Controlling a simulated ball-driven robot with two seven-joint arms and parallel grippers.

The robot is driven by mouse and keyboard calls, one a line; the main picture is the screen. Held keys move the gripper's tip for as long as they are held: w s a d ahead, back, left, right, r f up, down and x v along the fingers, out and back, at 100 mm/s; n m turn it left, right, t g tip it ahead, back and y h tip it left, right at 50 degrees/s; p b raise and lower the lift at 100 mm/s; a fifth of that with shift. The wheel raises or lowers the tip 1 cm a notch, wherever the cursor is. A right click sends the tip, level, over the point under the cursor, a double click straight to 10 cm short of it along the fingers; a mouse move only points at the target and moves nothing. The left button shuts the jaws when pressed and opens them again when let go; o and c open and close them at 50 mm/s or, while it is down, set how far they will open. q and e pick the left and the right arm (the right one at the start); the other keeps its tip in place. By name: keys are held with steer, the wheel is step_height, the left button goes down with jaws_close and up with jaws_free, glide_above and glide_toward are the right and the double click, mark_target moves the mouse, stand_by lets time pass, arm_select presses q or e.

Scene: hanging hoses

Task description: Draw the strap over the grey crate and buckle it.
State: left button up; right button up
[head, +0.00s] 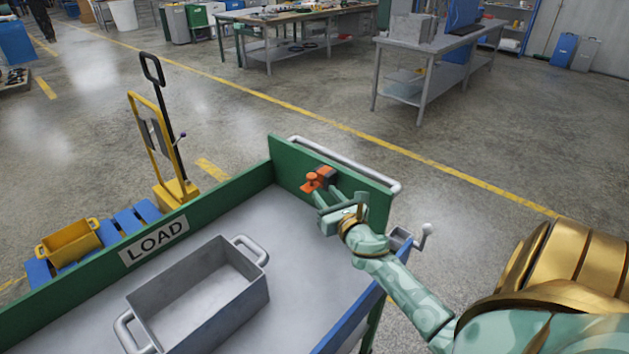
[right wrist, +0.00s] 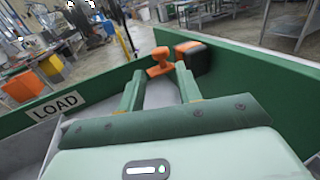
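The grey crate (head: 176,318) is an open box with a handle at each end, standing on the grey cart bed. A dark housing with an orange face (right wrist: 191,56) sits against the inside of the green end wall, with an orange tab (head: 314,180) beside it. The tab also shows in the right wrist view (right wrist: 160,64). My right gripper (head: 334,196) is open, its fingers apart and pointing at the tab, which appears between or just beyond the fingertips. I cannot tell if they touch. No strap shows across the crate, and I cannot make out a buckle. My left gripper is out of view.
The cart's green side wall (head: 219,204) carries a LOAD sign (head: 154,240). A grey rail (head: 345,163) tops the end wall, and a crank (head: 424,236) sticks out at the right. Bed between crate and end wall is clear. A yellow pallet truck (head: 172,190) stands beyond.

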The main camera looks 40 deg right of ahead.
mark_target(314, 179)
steer(key=x, duration=0.7)
steer(key=shift+f+b, duration=0.1)
steer(key=shift+b, duration=0.3)
jaws_close()
